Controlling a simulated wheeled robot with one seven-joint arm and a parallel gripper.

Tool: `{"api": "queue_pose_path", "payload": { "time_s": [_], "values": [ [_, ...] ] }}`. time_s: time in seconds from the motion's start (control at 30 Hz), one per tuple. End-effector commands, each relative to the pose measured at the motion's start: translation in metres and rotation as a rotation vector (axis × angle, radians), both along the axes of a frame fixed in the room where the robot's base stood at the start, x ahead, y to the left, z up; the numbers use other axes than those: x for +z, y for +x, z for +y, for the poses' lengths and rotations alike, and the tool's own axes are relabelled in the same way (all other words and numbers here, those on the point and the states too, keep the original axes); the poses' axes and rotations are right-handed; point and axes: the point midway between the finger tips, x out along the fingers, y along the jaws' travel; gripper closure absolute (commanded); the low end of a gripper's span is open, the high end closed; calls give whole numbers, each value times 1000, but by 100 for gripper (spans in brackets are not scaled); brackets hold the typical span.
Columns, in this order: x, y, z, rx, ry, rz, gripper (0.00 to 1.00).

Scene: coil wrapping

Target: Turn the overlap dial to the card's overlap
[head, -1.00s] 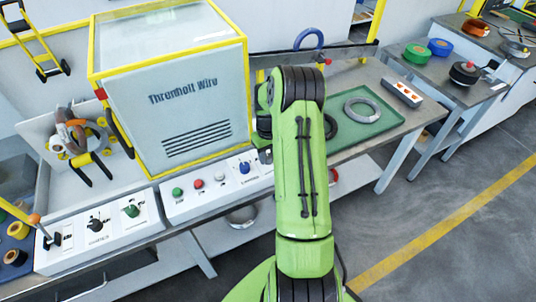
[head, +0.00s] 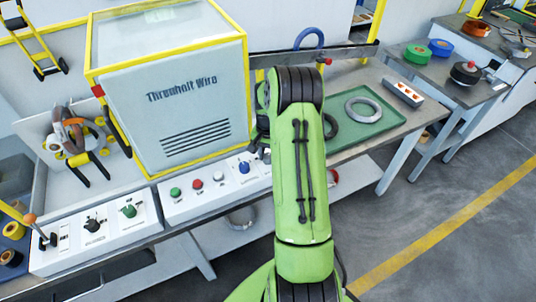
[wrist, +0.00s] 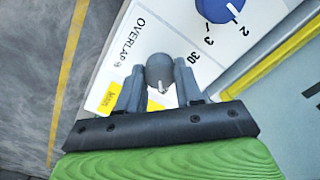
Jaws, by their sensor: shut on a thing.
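The overlap dial (wrist: 160,68) is a small grey knob with a pale pointer mark, on a white panel marked "OVERLAP" in the wrist view. My gripper (wrist: 161,81) is shut on it, one finger on each side. A printed "30" stands beyond the dial, and its pointer faces back toward the gripper's base. A yellow label (wrist: 114,97) beside the left finger is too small to read. In the head view my green arm hides the gripper and the dial. I cannot make out a card with an overlap value.
A blue dial (wrist: 219,8) with "2" and "3" marked sits close beyond the overlap dial; it also shows in the head view (head: 244,167). The yellow-framed wrapping machine (head: 180,90) rises behind the panel. A green tray (head: 368,128) with rings lies right of my arm.

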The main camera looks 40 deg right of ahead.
Motion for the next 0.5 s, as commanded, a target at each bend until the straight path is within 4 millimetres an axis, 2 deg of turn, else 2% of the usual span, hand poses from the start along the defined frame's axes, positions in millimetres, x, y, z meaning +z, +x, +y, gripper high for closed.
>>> {"api": "queue_pose_path", "payload": {
  "time_s": [0.23, 0.5],
  "values": [
    [1, 1, 0, -107, -2, -3, 95],
    [1, 1, 0, -149, -2, -3, 95]
  ]
}}
